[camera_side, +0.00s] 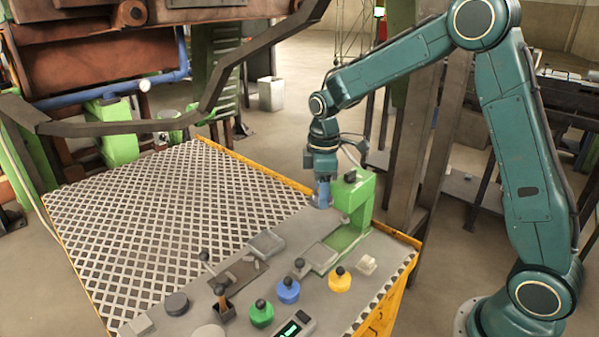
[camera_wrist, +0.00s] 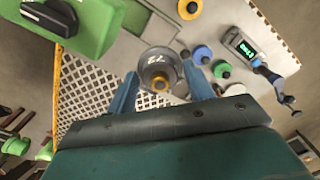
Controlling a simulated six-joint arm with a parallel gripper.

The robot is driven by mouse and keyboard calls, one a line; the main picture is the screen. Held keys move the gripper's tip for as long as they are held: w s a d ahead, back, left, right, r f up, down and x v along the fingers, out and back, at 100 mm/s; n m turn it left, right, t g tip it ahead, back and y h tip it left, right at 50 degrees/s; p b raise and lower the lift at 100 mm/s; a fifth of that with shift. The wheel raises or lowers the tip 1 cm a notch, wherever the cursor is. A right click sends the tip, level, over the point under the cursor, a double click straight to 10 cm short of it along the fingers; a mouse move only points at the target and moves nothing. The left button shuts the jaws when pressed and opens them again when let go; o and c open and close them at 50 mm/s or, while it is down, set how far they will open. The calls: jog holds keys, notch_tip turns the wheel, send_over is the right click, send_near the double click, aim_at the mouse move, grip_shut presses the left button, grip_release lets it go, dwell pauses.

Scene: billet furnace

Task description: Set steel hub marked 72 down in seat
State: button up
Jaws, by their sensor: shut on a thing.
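The steel hub marked 72 (camera_wrist: 157,58) is a round grey metal piece with a brassy centre, seen end-on in the wrist view. My gripper (camera_wrist: 162,78) has its two blue fingers on either side of the hub and is shut on it. In the side view my gripper (camera_side: 322,190) points down beside the green machine, above the grey worktop. The hub is too small and too hidden by the fingers there to make out clearly. I cannot pick out the seat in either view, nor tell the hub's height above the worktop.
The green machine (camera_side: 355,200) stands close to the right of my gripper. A shallow grey tray (camera_side: 267,244), a blue weight (camera_side: 288,291), a green weight (camera_side: 261,314), a yellow weight (camera_side: 340,280) and a display box (camera_side: 294,328) lie nearer. Perforated plate (camera_side: 165,215) to the left is clear.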

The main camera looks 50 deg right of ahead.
send_over(319, 254)
notch_tip(319, 254, down, 12)
jog(key=shift+a+f, duration=0.1)
jog(key=shift+f, duration=0.15)
jog(key=shift+f, duration=2.1)
jog(key=shift+f, duration=0.15)
jog(key=o, duration=1.3)
jog(key=shift+c, duration=0.2)
jog(key=shift+r, duration=6.15)
